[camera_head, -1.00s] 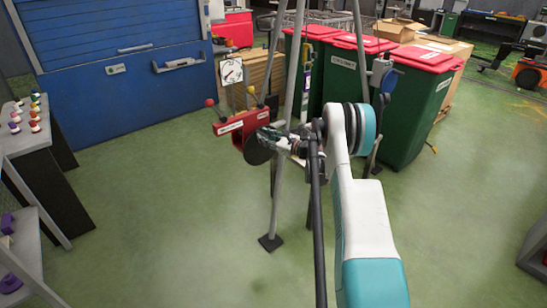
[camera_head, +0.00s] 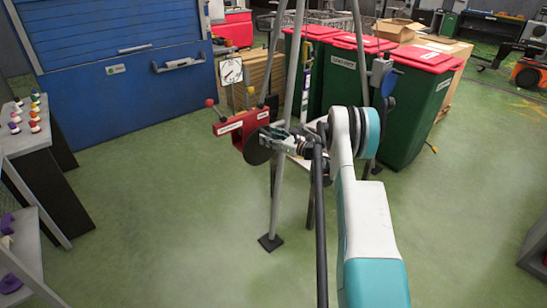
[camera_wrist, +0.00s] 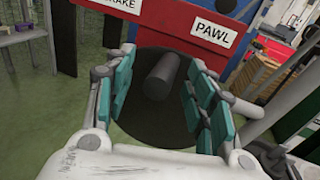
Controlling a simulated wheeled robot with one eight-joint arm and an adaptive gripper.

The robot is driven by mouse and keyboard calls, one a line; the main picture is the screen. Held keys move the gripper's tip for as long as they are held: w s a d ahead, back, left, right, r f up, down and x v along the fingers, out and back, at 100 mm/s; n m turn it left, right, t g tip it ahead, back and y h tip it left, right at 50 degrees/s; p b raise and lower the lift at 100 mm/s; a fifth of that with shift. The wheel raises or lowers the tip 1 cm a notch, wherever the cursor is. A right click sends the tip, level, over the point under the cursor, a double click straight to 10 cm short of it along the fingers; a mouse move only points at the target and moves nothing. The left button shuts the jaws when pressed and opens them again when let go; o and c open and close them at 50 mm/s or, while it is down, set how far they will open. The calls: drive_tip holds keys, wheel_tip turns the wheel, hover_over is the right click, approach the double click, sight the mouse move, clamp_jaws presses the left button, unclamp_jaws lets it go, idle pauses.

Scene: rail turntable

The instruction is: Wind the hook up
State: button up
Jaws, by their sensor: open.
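A red winch housing (camera_head: 243,124) with white labels is mounted on the tripod frame. In the wrist view the housing (camera_wrist: 215,12) carries labels, one reading PAWL and one partly cut off. Below it is a dark round disc (camera_wrist: 150,125) with a dark cylindrical handle (camera_wrist: 160,76) sticking out; the disc also shows in the head view (camera_head: 257,152). My gripper (camera_wrist: 162,98) is open, its teal-padded fingers on either side of the handle with gaps visible. It also shows beside the disc in the head view (camera_head: 283,137). I cannot clearly identify the hook.
A white dial (camera_head: 231,71) stands above the winch. Tripod legs (camera_head: 279,200) rise close to my arm. A blue part (camera_head: 388,82) hangs by the right leg. Red-lidded green bins (camera_head: 420,105) stand behind; a dark-sided bench (camera_head: 45,170) is left. Open green floor lies in front.

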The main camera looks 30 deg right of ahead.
drive_tip(key=s, duration=0.6)
drive_tip(key=shift+s+d, duration=0.25)
drive_tip(key=shift+s, duration=0.15)
idle(0.5)
